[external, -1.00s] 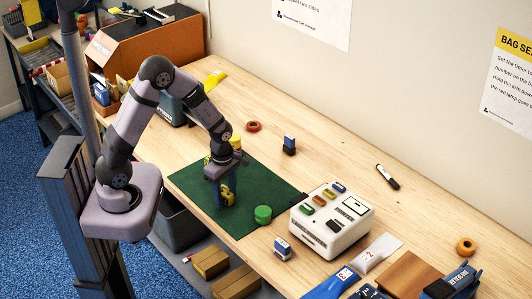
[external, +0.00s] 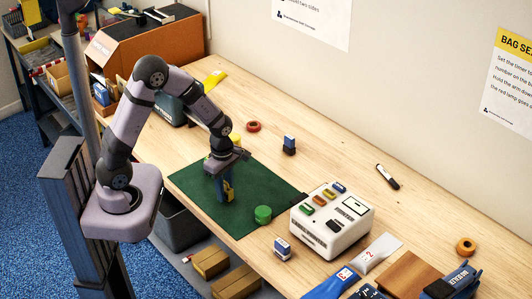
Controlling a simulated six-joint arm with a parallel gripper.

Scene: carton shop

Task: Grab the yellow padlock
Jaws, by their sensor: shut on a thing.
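The yellow padlock (external: 229,192) is in the external view, over the dark green mat (external: 199,184). My gripper (external: 225,194) points down at it, with its blue fingers closed on the padlock. The fingers hide part of the padlock. I cannot tell whether the padlock touches the mat or is slightly above it.
A green round container (external: 263,214) stands on the mat's right side. A white device with coloured buttons (external: 333,221) is to its right. A blue-and-white stamp (external: 283,249) is in front, and another stamp (external: 289,145) stands behind.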

